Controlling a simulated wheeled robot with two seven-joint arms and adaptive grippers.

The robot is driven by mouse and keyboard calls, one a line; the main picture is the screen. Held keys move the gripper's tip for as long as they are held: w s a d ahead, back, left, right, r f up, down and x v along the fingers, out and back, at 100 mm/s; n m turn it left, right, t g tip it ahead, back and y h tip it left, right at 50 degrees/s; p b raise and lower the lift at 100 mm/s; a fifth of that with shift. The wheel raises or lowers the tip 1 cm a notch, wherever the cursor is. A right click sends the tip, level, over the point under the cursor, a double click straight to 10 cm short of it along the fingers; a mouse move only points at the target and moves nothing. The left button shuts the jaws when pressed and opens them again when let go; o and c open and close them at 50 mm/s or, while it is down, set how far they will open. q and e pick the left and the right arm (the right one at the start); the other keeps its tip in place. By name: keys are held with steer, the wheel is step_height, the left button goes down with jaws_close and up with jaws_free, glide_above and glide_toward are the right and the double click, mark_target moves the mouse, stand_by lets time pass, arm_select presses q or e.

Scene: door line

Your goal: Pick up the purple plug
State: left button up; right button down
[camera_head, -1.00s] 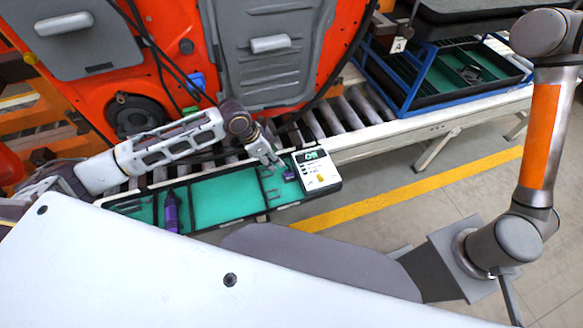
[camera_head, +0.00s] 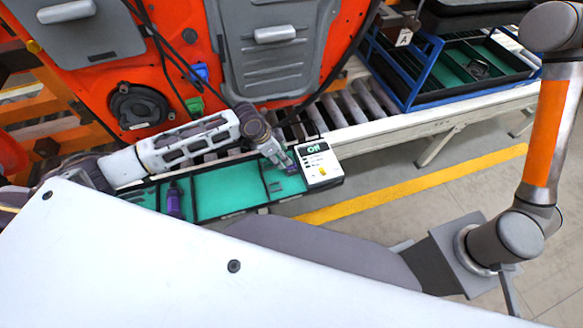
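A small purple plug (camera_head: 292,169) lies at the right end of the green-lined black tray (camera_head: 233,189), beside the white box. My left gripper (camera_head: 285,163) reaches in from the left and has its fingertips right at the plug. The fingers are small and partly cover the plug, so I cannot tell whether they grip it. A second purple object (camera_head: 174,200), shaped like a tool handle, lies in the tray's left part. My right arm shows at the right, but its gripper is out of view.
The white box (camera_head: 318,165) with a green "ON" display and a yellow button stands at the tray's right end. An orange door panel (camera_head: 165,65) stands behind the roller conveyor (camera_head: 345,112). A blue-framed rack (camera_head: 425,75) sits at the upper right.

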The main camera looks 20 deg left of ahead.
mark_target(291, 167)
arm_select(q)
steer(key=shift+x, duration=1.6)
steer(key=shift+x, duration=2.6)
steer(key=shift+w, duration=0.1)
steer(key=c, duration=0.9)
